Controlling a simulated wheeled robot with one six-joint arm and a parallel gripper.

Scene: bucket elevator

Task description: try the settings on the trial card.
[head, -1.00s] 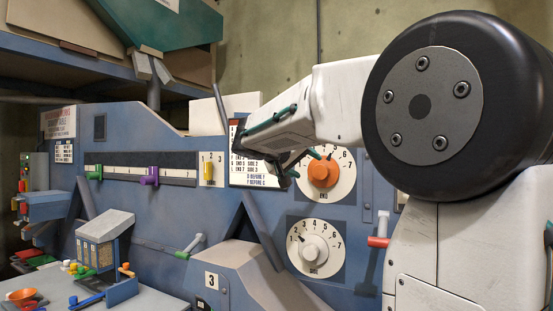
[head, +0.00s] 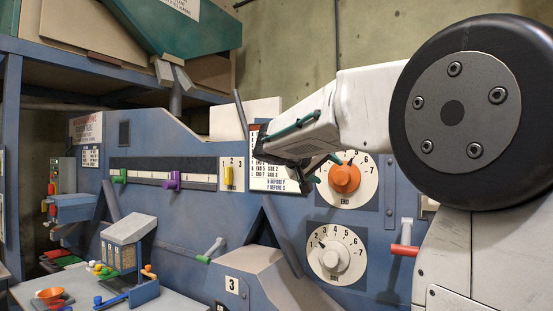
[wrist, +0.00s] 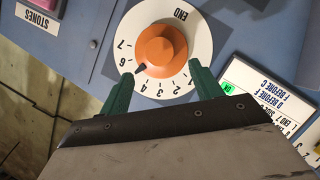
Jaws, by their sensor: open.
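The orange END knob (head: 344,178) sits on a white numbered dial on the blue panel. It also shows in the wrist view (wrist: 161,48), where its black pointer aims at about 5, partly covered by my left finger. My gripper (wrist: 161,70) is open and empty, its green fingertips over the dial's lower edge, just short of the knob. In the head view, my gripper (head: 325,169) is at the knob's left. The trial card (head: 285,184), partly hidden by my gripper, shows in the wrist view (wrist: 278,95) with a green-lit patch. The white lower knob (head: 335,260) points near 2.
Left of the card are a yellow switch (head: 229,177), and purple (head: 172,180) and green (head: 120,176) sliders. Levers with red (head: 405,250) and green (head: 204,259) handles stick out below. A hopper model (head: 125,240) stands on the left bench.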

